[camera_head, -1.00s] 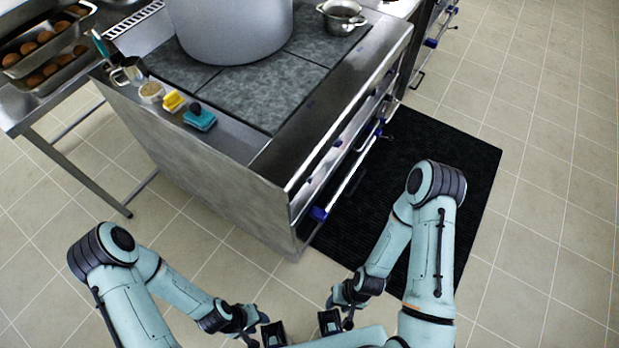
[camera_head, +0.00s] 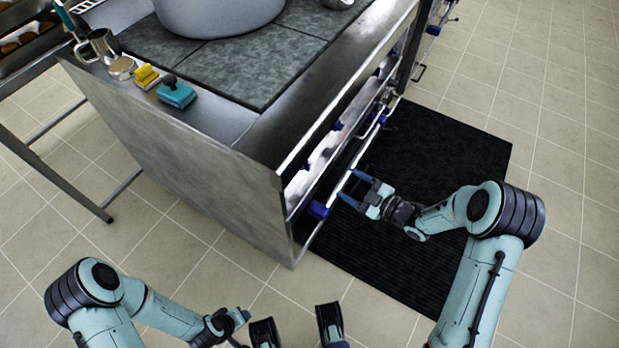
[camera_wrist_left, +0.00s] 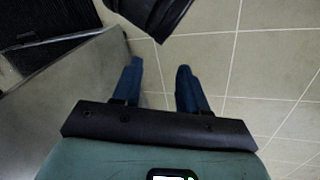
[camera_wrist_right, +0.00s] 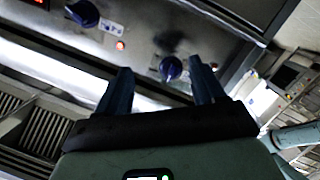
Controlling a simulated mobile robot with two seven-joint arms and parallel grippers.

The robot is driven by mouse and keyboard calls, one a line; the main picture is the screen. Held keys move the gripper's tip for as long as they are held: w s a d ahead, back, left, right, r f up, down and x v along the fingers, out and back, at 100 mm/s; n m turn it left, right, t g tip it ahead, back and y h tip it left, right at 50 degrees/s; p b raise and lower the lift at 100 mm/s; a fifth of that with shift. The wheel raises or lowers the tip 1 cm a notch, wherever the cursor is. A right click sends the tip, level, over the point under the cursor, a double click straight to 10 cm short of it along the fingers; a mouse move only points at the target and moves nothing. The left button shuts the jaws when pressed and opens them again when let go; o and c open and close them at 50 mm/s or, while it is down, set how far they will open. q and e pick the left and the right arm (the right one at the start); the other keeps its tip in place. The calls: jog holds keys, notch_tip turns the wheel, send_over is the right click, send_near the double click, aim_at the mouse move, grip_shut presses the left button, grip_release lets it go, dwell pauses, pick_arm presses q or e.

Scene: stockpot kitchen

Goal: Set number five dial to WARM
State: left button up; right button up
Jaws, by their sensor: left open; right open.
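My right gripper (camera_head: 353,188) is open and empty in front of the stove's front side, near its rail. In the right wrist view, a dark blue dial (camera_wrist_right: 171,68) sits on the steel control panel (camera_wrist_right: 140,38), between the open fingers (camera_wrist_right: 160,66) in the picture and apart from them. A second blue dial (camera_wrist_right: 83,13) is at upper left. The dial numbers and markings are too small to read, so I cannot tell which is number five. My left gripper (camera_head: 240,318) is open and empty, low over the floor; it also shows in the left wrist view (camera_wrist_left: 157,66).
A large pot (camera_head: 215,15) stands on the stove top. A teal sponge holder (camera_head: 176,92), a yellow one (camera_head: 146,77) and a metal jug (camera_head: 97,47) sit at its left edge. A rail (camera_head: 345,180) runs along the front. A black mat (camera_head: 455,150) lies on the floor there.

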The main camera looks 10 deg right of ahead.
aim_at(310, 166)
pick_arm(q)
notch_tip(310, 166, down, 8)
jog(key=s+a+b, duration=0.1)
jog(key=a+b, duration=0.1)
jog(key=b, duration=0.2)
jog(key=shift+g+b, duration=0.3)
jog(key=shift+b, duration=0.05)
pick_arm(e)
jog(key=w+a+r+n+y, duration=0.1)
jog(key=w+a+n, duration=0.1)
jog(key=a, duration=0.1)
jog(key=w+a+r+n+g+y, duration=0.1)
jog(key=w+a+n+y, duration=0.1)
jog(key=a+n, duration=0.1)
jog(key=w+a+r+n+g+y, duration=0.1)
jog(key=w+a+n, duration=0.1)
jog(key=w+a, duration=0.1)
jog(key=shift+a+r, duration=0.1)
jog(key=shift+a, duration=0.45)
jog(key=c, duration=1)
